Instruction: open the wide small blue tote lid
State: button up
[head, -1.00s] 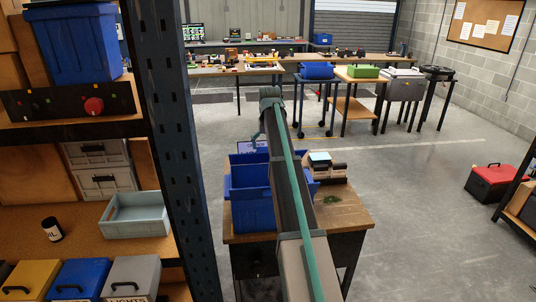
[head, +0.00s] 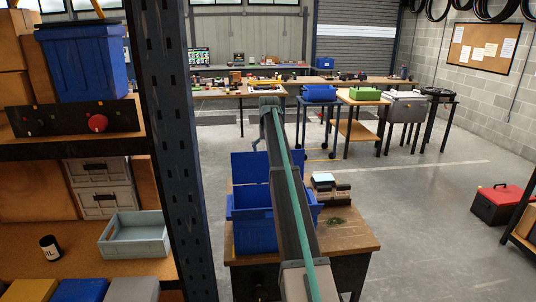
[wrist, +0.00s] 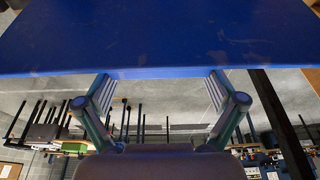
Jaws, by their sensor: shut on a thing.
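The wide small blue tote (head: 253,236) stands on a wooden-topped table, partly hidden behind my arm. Its blue lid (head: 250,166) is tilted up at the tote's far side, and the tote's mouth shows below it. In the wrist view a broad flat blue panel, which I take as the lid (wrist: 160,35), fills the top of the picture. My gripper (wrist: 160,78) has its two fingers apart, one toward each side, with their tips against the panel's near edge; it is shut on the lid.
A shelf rack with a dark upright (head: 180,150) stands close at left, holding another blue tote (head: 82,62) and a grey tray (head: 135,236). Floor at right is open before a red toolbox (head: 497,203).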

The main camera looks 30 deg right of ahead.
jog(key=shift+w+d+f, duration=0.2)
jog(key=shift+w+f, duration=0.05)
jog(key=shift+w, duration=0.25)
jog(key=o, duration=1.3)
jog(key=shift+f, duration=0.1)
jog(key=v, duration=1.2)
